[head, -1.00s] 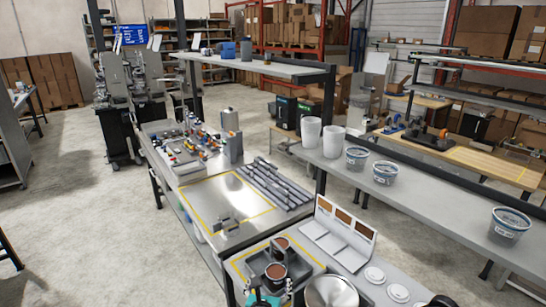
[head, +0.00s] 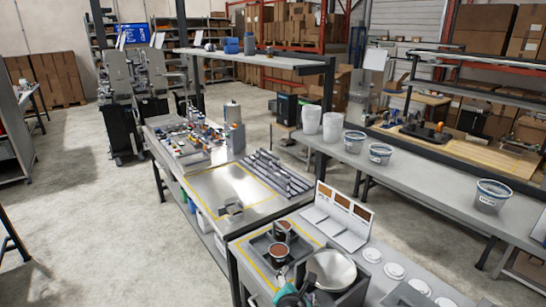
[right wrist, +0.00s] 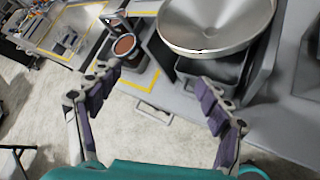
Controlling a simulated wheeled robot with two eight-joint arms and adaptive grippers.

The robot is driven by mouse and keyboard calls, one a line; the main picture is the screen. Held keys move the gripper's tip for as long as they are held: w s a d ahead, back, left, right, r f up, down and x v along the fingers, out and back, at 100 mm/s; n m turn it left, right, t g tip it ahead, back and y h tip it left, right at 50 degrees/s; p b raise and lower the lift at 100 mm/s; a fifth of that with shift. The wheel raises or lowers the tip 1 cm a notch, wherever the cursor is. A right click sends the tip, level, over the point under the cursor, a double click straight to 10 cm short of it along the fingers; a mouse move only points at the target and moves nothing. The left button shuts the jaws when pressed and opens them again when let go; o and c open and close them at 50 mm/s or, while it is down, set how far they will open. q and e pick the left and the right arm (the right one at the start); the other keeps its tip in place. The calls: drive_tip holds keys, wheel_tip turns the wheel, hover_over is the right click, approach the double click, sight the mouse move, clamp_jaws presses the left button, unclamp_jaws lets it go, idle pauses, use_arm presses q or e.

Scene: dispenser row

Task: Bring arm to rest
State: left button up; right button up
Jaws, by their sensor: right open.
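My right gripper shows at the bottom of the head view, mostly as a teal part (head: 288,296), close to the front edge of the near worktable. In the right wrist view my right gripper (right wrist: 155,88) has its two purple-padded fingers spread wide with nothing between them. A dark cup with brown contents (head: 279,252) stands in a grey tray on the table; it also shows in the wrist view (right wrist: 126,46), beyond the left finger. A wide metal bowl (head: 331,268) is to its right, and in the wrist view it is beyond the fingers (right wrist: 215,22). My left gripper is not in view.
A white dispenser panel with brown windows (head: 345,212) stands behind the cup and bowl. A metal work surface (head: 235,190) lies farther back. A shelf with several white tubs (head: 380,153) runs along the right. The floor at left is open.

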drive_tip(key=s+d+f+m+g+b, duration=0.1)
drive_tip(key=s+d+f+m+b, duration=0.1)
drive_tip(key=s+m, duration=0.4)
drive_tip(key=s+d+f+m+g+y+b, duration=0.1)
drive_tip(key=s+d+m, duration=0.4)
drive_tip(key=m, duration=0.6)
drive_tip(key=s+d+f+m+g+y+b, duration=0.1)
drive_tip(key=s+d+f+m+g+b, duration=0.1)
drive_tip(key=s+m, duration=0.5)
drive_tip(key=shift+s+d+f+m+b, duration=0.3)
drive_tip(key=shift+d+f+m+b, duration=0.15)
drive_tip(key=shift+d+m+b, duration=0.55)
